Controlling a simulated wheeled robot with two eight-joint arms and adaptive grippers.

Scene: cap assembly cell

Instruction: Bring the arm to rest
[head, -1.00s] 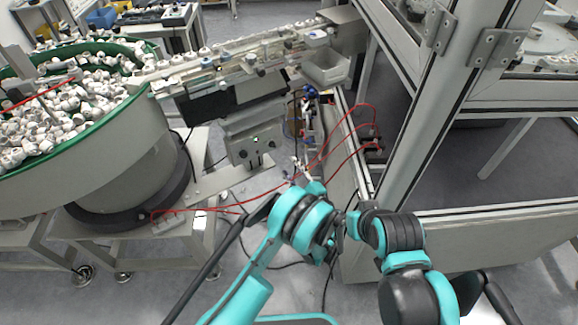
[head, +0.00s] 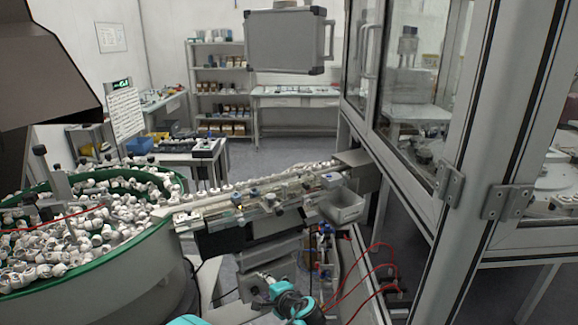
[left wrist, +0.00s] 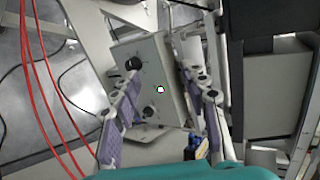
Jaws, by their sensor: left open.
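My left gripper (left wrist: 162,112) shows in the left wrist view with its two purple-padded fingers spread apart and nothing held between them. A grey control box (left wrist: 150,72) with black knobs and a small light lies beyond and between the fingers. I cannot tell the distance to it. In the head view my teal left arm (head: 292,303) shows only at the bottom edge, and its fingers are not clear there. My right gripper is not in the head view or the left wrist view.
A feeder bowl (head: 120,250) full of white caps stands at left. A glazed machine frame (head: 470,150) stands at right. Red cables (left wrist: 50,95) hang left of the gripper.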

